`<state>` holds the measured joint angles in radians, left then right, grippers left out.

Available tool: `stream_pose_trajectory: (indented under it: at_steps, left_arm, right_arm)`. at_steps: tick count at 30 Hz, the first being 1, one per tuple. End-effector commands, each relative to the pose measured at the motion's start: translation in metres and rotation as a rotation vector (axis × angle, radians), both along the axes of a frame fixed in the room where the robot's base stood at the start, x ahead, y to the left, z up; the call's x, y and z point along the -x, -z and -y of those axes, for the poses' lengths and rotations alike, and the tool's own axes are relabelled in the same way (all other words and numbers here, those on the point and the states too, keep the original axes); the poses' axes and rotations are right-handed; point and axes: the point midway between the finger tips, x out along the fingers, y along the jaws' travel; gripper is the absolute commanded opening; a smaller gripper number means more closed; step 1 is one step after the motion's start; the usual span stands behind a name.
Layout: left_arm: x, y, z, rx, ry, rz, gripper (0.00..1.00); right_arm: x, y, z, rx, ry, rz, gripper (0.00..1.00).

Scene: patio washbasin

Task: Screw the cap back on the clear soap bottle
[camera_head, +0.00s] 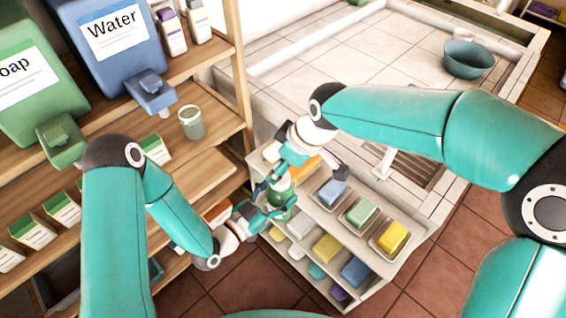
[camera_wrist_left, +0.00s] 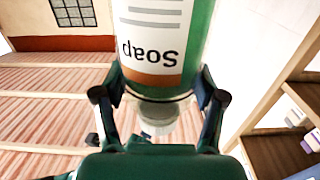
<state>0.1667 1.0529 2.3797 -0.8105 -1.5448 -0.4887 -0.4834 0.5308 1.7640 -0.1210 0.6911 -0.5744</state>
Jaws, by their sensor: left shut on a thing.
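The soap bottle (camera_wrist_left: 165,30), clear with green liquid and a white "Soap" label, fills the upper middle of the left wrist view, its label upside down there. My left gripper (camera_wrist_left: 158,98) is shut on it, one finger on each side. A pale, rounded part (camera_wrist_left: 155,120) shows at its neck end; I cannot tell whether it is bare neck or cap. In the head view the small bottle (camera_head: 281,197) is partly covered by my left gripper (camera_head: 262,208). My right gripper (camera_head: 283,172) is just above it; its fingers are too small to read. I cannot make out the cap.
A low white rack (camera_head: 415,235) with trays of sponges and soap bars stands close behind and right of the grippers. A wooden shelf (camera_head: 215,60) with Soap and Water dispensers and a cup (camera_head: 191,122) is at left. A tiled basin (camera_head: 345,65) with a bowl (camera_head: 468,59) lies behind.

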Motion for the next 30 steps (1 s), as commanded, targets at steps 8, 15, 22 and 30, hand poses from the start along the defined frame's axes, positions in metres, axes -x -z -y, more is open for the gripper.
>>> stream_pose_trajectory:
  at_steps: [8, 15, 22, 30]
  left_arm:
    - [0.000, -0.001, 0.000, 0.001, 0.000, 0.003, 0.00]
    - [0.000, -0.001, 0.000, 0.001, 0.000, 0.003, 0.00]
    - [0.000, -0.001, 0.000, 0.001, 0.000, 0.003, 0.00]
    - [0.000, -0.001, 0.000, 0.001, 0.000, 0.003, 0.00]
  right_arm:
    - [0.004, 0.002, 0.003, 0.040, -0.154, 0.036, 0.71]
    - [0.011, -0.002, 0.015, 0.158, -0.601, 0.121, 0.71]
    - [0.008, -0.013, 0.027, 0.272, -1.138, 0.203, 0.71]
    - [0.001, -0.028, 0.028, 0.357, -1.764, 0.259, 0.71]
